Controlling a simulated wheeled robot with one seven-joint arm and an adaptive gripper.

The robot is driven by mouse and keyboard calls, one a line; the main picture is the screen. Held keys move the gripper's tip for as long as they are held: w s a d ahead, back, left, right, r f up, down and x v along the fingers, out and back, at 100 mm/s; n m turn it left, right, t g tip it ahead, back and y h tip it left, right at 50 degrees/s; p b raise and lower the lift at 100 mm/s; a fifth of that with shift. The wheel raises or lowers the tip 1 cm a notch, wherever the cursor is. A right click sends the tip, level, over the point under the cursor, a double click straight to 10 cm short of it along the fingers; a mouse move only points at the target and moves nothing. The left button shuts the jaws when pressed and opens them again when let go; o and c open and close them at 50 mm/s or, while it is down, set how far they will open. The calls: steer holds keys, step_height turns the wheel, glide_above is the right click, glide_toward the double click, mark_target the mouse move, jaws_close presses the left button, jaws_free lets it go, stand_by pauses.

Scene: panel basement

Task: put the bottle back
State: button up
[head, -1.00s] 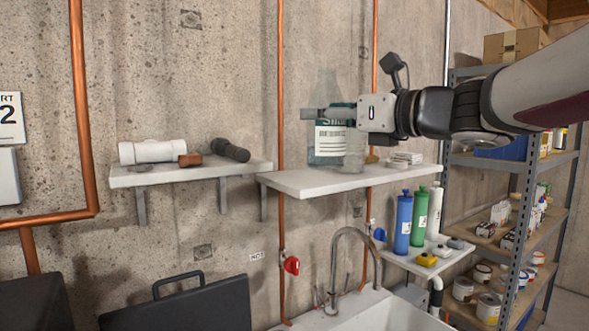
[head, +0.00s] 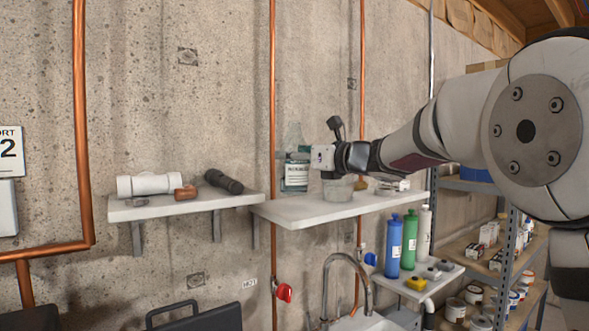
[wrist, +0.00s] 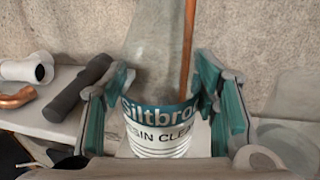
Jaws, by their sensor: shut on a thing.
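The bottle is clear with a teal and white label (head: 297,178). It stands upright at the left part of the right wall shelf (head: 335,209). I cannot tell if its base touches the shelf. My gripper (head: 296,155) reaches in from the right and is shut around the bottle's upper body. In the wrist view the teal finger pads flank the bottle (wrist: 160,142), and its "Siltbro…" and "…SIN CLEA…" lettering shows between them.
A clear glass jar (head: 338,189) stands on the same shelf, right of the bottle. The left shelf (head: 160,208) holds a white pipe (head: 150,184), a copper fitting (head: 186,192) and a black torch (head: 223,181). Copper pipes (head: 272,110) run up the wall behind.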

mark_target(304, 170)
steer(key=shift+w+a, duration=0.15)
steer(key=shift+w, duration=0.25)
step_height(304, 170, down, 3)
steer(key=shift+s+p, duration=0.15)
steer(key=shift+p, duration=0.5)
steer(key=shift+f, duration=0.25)
steer(key=shift+f, duration=0.15)
steer(key=o, duration=1.3)
steer(key=shift+o, duration=0.2)
steer(key=shift+r, duration=0.2)
steer(key=b+v, duration=0.2)
steer(key=v, duration=1)
